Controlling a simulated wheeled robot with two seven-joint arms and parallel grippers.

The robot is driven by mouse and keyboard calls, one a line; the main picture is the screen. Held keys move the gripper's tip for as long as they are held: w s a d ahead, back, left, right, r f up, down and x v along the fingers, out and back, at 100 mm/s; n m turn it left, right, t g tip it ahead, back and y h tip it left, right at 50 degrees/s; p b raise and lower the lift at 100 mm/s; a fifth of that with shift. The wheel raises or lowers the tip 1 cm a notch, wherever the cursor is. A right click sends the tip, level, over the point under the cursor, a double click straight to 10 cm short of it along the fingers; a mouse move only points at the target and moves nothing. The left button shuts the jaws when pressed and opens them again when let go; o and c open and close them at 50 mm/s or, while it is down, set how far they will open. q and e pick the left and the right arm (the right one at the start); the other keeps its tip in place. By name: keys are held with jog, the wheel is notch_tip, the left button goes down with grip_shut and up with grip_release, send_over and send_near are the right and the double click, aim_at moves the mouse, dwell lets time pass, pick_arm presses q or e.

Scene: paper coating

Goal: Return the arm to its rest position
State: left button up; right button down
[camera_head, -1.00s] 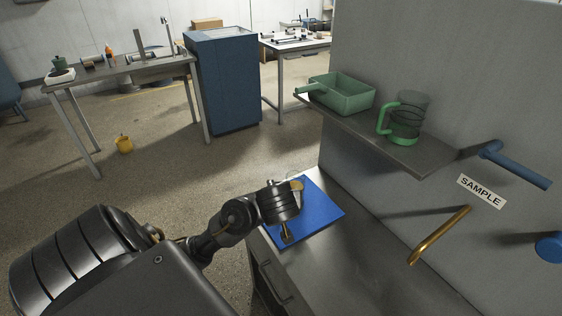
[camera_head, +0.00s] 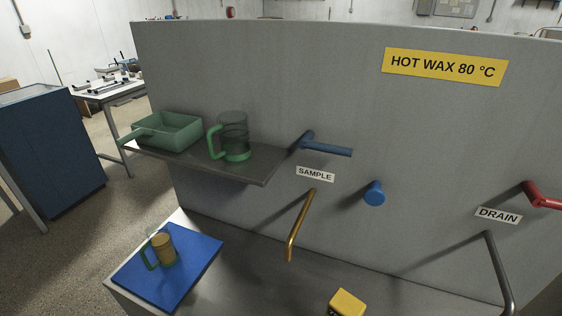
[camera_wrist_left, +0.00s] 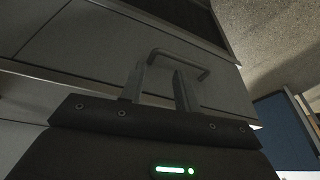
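My left gripper (camera_wrist_left: 160,70) shows in the left wrist view with its two fingers apart and nothing between them. Beyond it are a grey cabinet front and a drawer handle (camera_wrist_left: 196,63); I cannot tell whether the fingers touch the handle. My left arm is out of the head view. My right gripper is in neither view. In the head view, a small mug (camera_head: 164,248) with a green handle and amber content stands upright on a blue mat (camera_head: 197,262), clear of any gripper.
A shelf (camera_head: 225,168) holds a green tray (camera_head: 168,131) and a clear, green-handled jug (camera_head: 234,136). A brass spout (camera_head: 300,225), blue valve handle (camera_head: 328,149) and red drain handle (camera_head: 542,198) stick out from the grey panel. A yellow block (camera_head: 346,302) sits on the counter.

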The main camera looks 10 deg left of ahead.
pick_arm(q)
jog(key=s+d+f+m+g, duration=0.1)
jog(key=s+f, duration=0.1)
jog(key=f, duration=1.2)
jog(key=s+f+g, duration=0.1)
jog(key=s+f, duration=0.1)
jog(key=f, duration=1.1)
jog(key=s+a+f, duration=0.3)
jog(key=s+f, duration=1.2)
jog(key=s, duration=0.1)
jog(key=shift+s+f+g, duration=0.2)
jog(key=shift+f+g, duration=0.2)
